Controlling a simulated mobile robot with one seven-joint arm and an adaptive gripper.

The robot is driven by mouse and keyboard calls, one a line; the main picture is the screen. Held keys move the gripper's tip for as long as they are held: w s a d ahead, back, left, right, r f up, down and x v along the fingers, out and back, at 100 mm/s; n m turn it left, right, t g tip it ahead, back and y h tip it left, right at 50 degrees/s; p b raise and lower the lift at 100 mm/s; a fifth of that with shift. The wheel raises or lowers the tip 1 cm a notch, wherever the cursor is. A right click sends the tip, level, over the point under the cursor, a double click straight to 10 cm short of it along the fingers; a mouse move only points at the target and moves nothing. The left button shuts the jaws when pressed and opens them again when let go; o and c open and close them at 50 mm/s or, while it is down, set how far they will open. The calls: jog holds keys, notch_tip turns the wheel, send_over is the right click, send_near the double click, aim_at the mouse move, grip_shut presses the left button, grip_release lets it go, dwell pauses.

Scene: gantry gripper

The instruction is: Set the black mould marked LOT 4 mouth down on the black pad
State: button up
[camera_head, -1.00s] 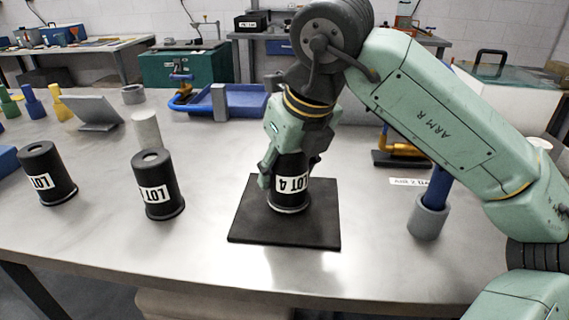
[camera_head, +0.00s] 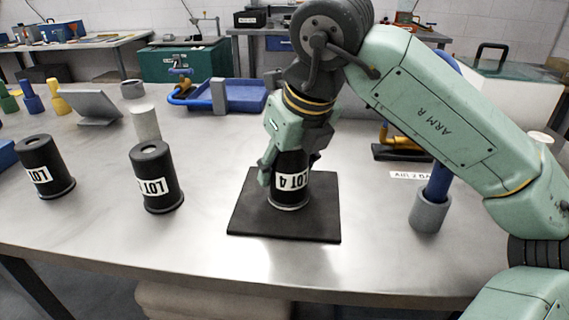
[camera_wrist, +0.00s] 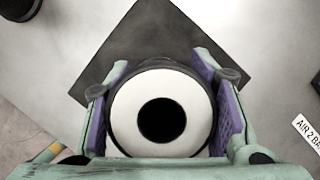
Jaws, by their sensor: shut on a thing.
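The black mould marked LOT 4 (camera_head: 291,182) stands upright in my gripper (camera_head: 290,165), over the middle of the black pad (camera_head: 265,226). Its flanged end faces down, with a light rim at the bottom edge. In the wrist view its upward end shows a pale face (camera_wrist: 125,112) with a round dark hole. The purple-lined fingers of my gripper (camera_wrist: 162,108) are shut on its sides. Its bottom is at or very close to the pad; I cannot tell whether it touches. The pad also shows in the wrist view (camera_wrist: 150,40).
Two similar black moulds (camera_head: 44,168) (camera_head: 155,180) stand on the left of the metal table (camera_head: 90,230). A pale cylinder (camera_head: 145,122) and a blue tray (camera_head: 240,97) are behind. A grey holder with a blue rod (camera_head: 429,212) stands at right. The table's front is clear.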

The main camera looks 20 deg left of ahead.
jog(key=shift+f, duration=0.1)
jog(key=o, duration=1.2)
jog(key=v, duration=1.2)
